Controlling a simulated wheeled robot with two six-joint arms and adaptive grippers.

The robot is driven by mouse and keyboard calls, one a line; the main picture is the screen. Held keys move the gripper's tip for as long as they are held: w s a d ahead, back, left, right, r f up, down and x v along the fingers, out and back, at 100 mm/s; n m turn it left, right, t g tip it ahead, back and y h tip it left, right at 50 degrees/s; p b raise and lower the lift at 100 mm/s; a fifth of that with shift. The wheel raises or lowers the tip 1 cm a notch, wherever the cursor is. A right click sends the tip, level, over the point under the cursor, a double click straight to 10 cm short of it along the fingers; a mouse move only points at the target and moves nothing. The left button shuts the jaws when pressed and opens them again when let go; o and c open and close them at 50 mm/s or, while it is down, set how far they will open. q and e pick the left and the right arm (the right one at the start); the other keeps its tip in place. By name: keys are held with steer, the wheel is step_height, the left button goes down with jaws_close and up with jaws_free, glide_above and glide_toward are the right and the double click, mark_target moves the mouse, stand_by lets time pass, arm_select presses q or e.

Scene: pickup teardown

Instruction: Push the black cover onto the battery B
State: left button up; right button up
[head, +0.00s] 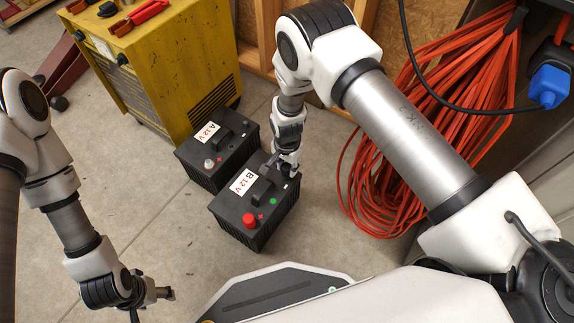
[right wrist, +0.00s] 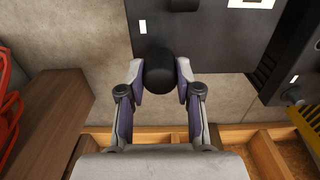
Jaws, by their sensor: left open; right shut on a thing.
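Battery B (head: 240,222) is a black box with a white "B 12 V" label, standing on the floor. A red cap (head: 249,219) sits on its near left corner. My right gripper (head: 287,168) is over its far right corner. In the right wrist view the gripper is shut on the round black cover (right wrist: 160,72), which overlaps the edge of battery B (right wrist: 215,45). The cover hides what is under it, so I cannot tell whether it touches the terminal. My left gripper (head: 160,293) is open and empty, low at the left, away from the batteries.
Battery A (head: 232,150), with a bare grey terminal (head: 209,163), stands close behind battery B. A yellow cabinet (head: 170,75) with tools on top is behind. A coiled orange cable (head: 395,190) hangs at the right. The concrete floor (head: 150,200) at the left is clear.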

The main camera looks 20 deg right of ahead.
mark_target(287, 166)
steer(key=shift+f+b, duration=0.8)
steer(key=shift+f, duration=0.15)
steer(key=shift+r, duration=0.1)
steer(key=o, duration=1)
step_height(287, 166, up, 12)
